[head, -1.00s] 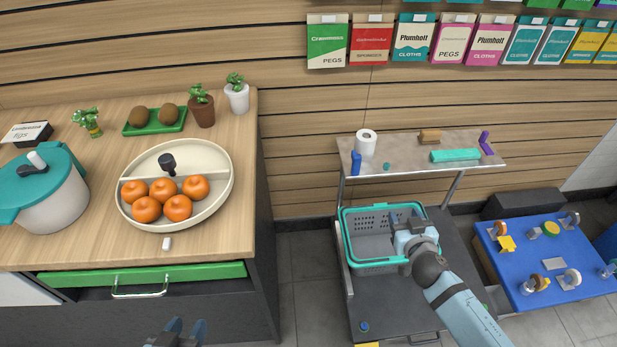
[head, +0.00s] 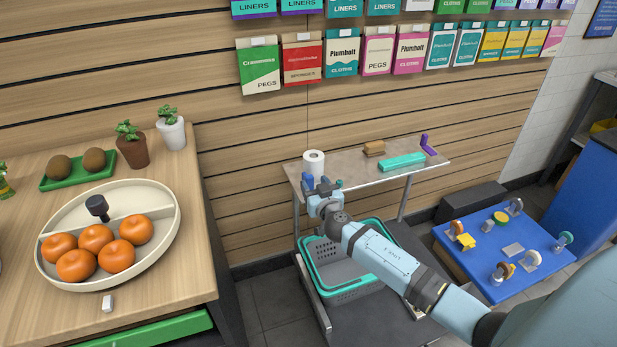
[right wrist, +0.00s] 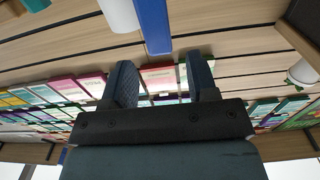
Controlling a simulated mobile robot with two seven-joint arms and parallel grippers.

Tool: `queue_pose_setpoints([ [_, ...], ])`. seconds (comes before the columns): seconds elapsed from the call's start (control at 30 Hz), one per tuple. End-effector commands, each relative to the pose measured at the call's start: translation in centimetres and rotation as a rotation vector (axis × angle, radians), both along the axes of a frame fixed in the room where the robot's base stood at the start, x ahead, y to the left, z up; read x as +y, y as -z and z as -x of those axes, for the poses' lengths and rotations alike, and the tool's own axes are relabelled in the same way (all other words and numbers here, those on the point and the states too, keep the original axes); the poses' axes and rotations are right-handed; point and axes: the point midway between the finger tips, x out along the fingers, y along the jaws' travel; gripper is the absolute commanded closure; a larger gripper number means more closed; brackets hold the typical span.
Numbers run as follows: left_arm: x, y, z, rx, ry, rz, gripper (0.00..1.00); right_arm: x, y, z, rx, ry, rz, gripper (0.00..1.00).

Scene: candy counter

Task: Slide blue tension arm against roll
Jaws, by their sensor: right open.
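The white roll (head: 313,163) stands upright on the grey top shelf (head: 352,172). The blue tension arm (head: 307,181) is an upright blue piece in front of the roll, near the shelf's left end. My right gripper (head: 323,187) is open and empty at the shelf's front edge, just beside the blue arm. In the right wrist view, the blue arm (right wrist: 153,25) and the white roll (right wrist: 118,14) show beyond the open fingers (right wrist: 160,75), apart from them. Whether the blue arm touches the roll is unclear. My left gripper is out of view.
On the shelf, a teal block (head: 402,161), a brown block (head: 374,148) and a purple piece (head: 428,145) lie to the right. A teal-rimmed basket (head: 312,277) sits below. A counter with a fruit tray (head: 165,225) is at left, a blue table (head: 505,293) at right.

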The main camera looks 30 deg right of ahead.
Motion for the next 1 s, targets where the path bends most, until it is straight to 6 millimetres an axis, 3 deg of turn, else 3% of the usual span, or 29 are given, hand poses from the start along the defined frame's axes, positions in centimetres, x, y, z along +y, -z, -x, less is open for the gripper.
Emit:
queue_pose_setpoints([
  [0.1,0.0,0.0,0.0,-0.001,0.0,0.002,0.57,-0.5,0.0,-2.1,-0.001,0.0,0.001,0.47],
  [0.23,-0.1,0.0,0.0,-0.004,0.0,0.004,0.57,-0.8,0.0,-3.5,0.0,-0.001,0.0,0.47],
  [0.63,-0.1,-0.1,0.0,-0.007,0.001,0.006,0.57,-1.0,0.0,-4.3,0.001,-0.001,0.0,0.47],
  [0.67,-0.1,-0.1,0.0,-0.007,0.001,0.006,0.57,-1.0,0.0,-4.3,0.001,-0.001,0.0,0.49],
  [0.8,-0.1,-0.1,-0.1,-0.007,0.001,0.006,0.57,-1.0,0.1,-4.3,0.001,-0.001,0.0,0.81],
  [0.9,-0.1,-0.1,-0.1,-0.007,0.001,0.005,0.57,-1.0,0.1,-4.3,0.001,-0.001,0.0,1.0],
  [1.0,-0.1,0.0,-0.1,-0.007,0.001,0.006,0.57,-1.0,0.1,-4.4,0.001,-0.001,0.0,1.0],
])
